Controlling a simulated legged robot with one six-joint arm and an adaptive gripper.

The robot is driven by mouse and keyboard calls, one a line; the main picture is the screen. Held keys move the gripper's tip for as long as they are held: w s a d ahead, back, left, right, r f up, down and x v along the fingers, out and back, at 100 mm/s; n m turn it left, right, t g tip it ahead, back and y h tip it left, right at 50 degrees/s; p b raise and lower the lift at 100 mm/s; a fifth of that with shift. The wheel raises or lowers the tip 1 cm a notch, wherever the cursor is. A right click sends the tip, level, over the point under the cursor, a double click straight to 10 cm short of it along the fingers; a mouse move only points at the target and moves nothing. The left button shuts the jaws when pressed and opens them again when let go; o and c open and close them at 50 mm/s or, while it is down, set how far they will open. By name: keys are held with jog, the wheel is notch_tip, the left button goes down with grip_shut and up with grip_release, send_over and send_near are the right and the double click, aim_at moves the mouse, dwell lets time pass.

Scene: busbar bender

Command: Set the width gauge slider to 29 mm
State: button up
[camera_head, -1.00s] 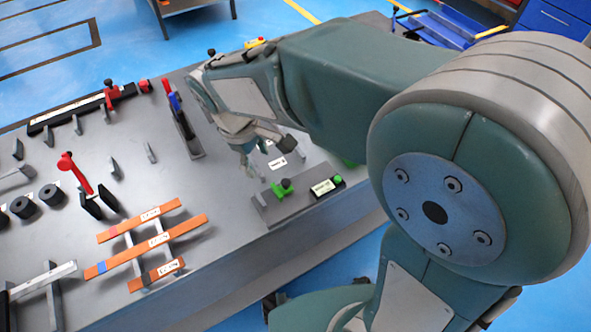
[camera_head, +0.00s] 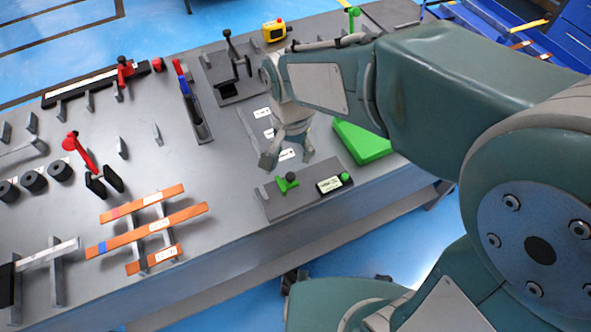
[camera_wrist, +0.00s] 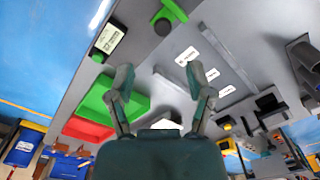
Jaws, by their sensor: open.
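A green slider (camera_head: 286,182) sits on a grey gauge plate (camera_head: 300,203) near the table's front edge. The plate also carries a small label or display (camera_head: 328,184), too small to read, and a green knob (camera_head: 345,177) at its right end. In the wrist view the slider (camera_wrist: 170,12) is at the top, with the label (camera_wrist: 108,38) to its left. My gripper (camera_head: 288,158) is open and empty, pointing down just behind the slider and apart from it. Its spread fingers show in the wrist view (camera_wrist: 159,72).
A black lever device (camera_head: 232,75) and a yellow box with a red button (camera_head: 275,31) stand farther back. Copper bars (camera_head: 150,237) rest on supports at left.

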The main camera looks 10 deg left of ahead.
aim_at(290, 175)
jog(key=f, duration=0.7)
jog(key=shift+a+f, duration=0.25)
jog(key=shift+a, duration=0.05)
jog(key=shift+d+f, duration=0.15)
jog(key=shift+f, duration=0.45)
